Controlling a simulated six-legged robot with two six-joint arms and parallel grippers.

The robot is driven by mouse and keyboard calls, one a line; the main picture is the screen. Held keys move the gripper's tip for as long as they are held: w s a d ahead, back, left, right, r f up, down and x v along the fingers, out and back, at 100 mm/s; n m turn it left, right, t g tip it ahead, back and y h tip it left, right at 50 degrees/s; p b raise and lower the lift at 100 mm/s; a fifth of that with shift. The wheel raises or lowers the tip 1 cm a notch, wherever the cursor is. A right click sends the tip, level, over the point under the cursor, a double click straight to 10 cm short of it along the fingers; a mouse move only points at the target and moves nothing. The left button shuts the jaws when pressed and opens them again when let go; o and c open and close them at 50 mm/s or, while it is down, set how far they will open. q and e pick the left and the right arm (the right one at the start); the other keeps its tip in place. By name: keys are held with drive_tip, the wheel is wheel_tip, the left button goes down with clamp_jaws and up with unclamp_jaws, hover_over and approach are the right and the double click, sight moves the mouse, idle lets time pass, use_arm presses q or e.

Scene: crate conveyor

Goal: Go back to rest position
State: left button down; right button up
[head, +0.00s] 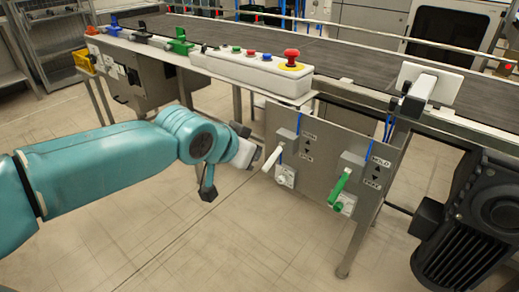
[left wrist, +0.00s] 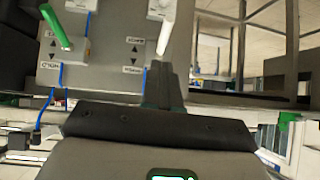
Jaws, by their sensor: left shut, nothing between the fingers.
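My left gripper (head: 247,153) is at the end of the teal arm in the head view, just left of the white lever (head: 272,159) on the grey control panel (head: 312,150). In the left wrist view the gripper (left wrist: 163,72) has its dark fingers together with nothing between them. Their tips appear close to the free end of the white lever (left wrist: 165,35); I cannot tell whether they touch. My right gripper is in neither view.
A green lever (head: 338,188) is on the same panel, to the right. Above is the conveyor (head: 340,62) with a button box (head: 250,75) and red emergency knob (head: 291,55). A black motor (head: 480,220) stands at right. The floor below my arm is clear.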

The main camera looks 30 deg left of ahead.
use_arm(q)
drive_tip(key=shift+p+v, duration=0.4)
drive_tip(key=shift+v, duration=1.9)
drive_tip(key=shift+f, duration=0.15)
drive_tip(key=d+f+g+h, duration=0.15)
drive_tip(key=d+f, duration=0.25)
drive_tip(key=f, duration=0.6)
drive_tip(key=w+d+f+g+h, duration=0.15)
drive_tip(key=d+f, duration=0.25)
drive_tip(key=f, duration=0.6)
drive_tip(key=d+f+g, duration=0.2)
drive_tip(key=d+f, duration=0.1)
drive_tip(key=f, duration=0.6)
drive_tip(key=s+d+f+n+g+h, duration=0.1)
drive_tip(key=s+d+f+n+g, duration=0.35)
drive_tip(key=s+f, duration=1.3)
wheel_tip(320, 180, up, 25)
drive_tip(key=w+d+m+p, duration=0.1)
drive_tip(key=d+m+p, duration=0.1)
drive_tip(key=p, duration=2.4)
drive_tip(key=shift+w+d, duration=0.25)
drive_tip(key=shift+d, duration=0.05)
drive_tip(key=shift+w, duration=0.1)
